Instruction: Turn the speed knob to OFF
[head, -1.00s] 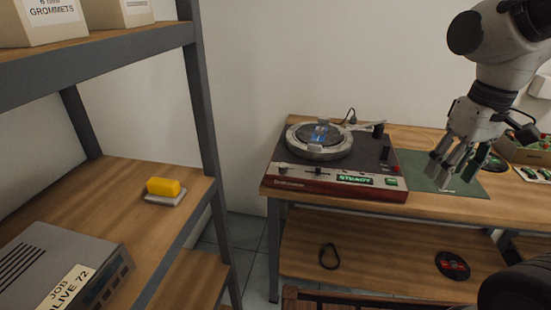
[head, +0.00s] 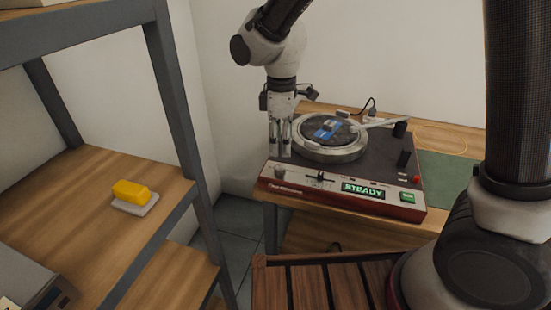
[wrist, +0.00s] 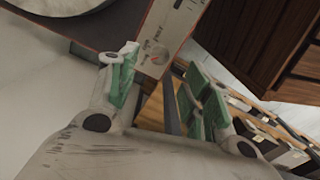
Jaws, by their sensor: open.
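The turntable (head: 388,193) has a red front and a silver control strip and stands on the wooden bench. The speed knob (head: 280,170) is the small round knob at the left end of the strip.
A lit display (head: 362,189) reads STEADY, beside a green button (head: 408,197). The platter (head: 330,150) and tonearm (head: 390,122) lie behind the strip. A grey-framed shelf (head: 180,100) with a yellow block (head: 131,191) stands at left. A slatted wooden surface (head: 320,288) is in front.

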